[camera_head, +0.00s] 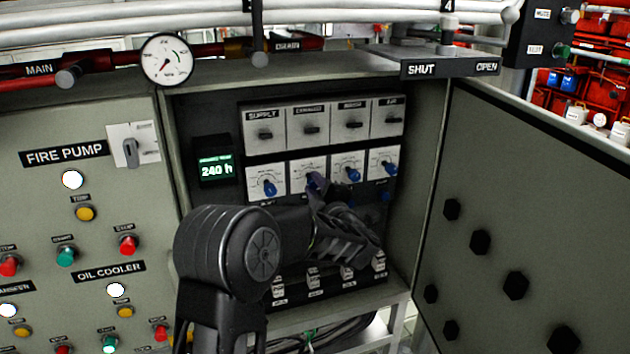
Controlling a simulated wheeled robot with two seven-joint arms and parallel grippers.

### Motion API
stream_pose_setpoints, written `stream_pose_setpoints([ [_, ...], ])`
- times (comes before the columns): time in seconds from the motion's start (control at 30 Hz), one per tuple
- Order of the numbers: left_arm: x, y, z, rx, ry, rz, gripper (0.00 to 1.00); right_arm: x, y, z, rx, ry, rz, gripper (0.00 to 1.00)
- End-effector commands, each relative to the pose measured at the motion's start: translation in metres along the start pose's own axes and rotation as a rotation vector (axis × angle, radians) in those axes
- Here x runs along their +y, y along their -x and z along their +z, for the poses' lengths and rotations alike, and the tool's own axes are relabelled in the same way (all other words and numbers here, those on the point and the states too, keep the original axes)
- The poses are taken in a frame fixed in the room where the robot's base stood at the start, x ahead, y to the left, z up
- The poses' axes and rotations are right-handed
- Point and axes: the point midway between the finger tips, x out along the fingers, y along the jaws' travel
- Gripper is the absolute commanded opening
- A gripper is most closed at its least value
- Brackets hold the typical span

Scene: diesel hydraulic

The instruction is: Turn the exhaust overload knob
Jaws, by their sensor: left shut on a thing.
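The open cabinet holds a row of several pale dial plates with blue knobs, below a row of dark switches. The exhaust overload knob is on the second dial plate (309,167) from the left, under the second switch, whose label is blurred. My left gripper (318,184) reaches up to this plate from below right and is shut on the knob there. Its fingers and wrist hide most of the knob, so I cannot tell its setting. Neighbouring blue knobs show at left (270,188), at right (353,175) and at far right (389,168). My right gripper is out of view.
A lit display (216,169) reads 240 h at the cabinet's left. The open cabinet door (520,200) stands at right. The fire pump panel (60,130) is at left. Small switches (313,277) sit low behind my arm. Pipes and a gauge (167,60) run above.

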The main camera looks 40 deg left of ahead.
Motion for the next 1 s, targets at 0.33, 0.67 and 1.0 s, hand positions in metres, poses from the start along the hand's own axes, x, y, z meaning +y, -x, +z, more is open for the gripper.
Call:
stream_pose_setpoints([
  [0.33,0.001,0.001,0.001,-0.003,-0.199,-0.001,0.0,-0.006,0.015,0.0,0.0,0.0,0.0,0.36],
  [0.67,-0.001,0.001,0.001,-0.003,-0.241,-0.001,0.0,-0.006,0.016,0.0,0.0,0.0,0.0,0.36],
  [1.0,-0.001,0.001,0.001,-0.003,-0.24,-0.001,0.34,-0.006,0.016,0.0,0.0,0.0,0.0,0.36],
])
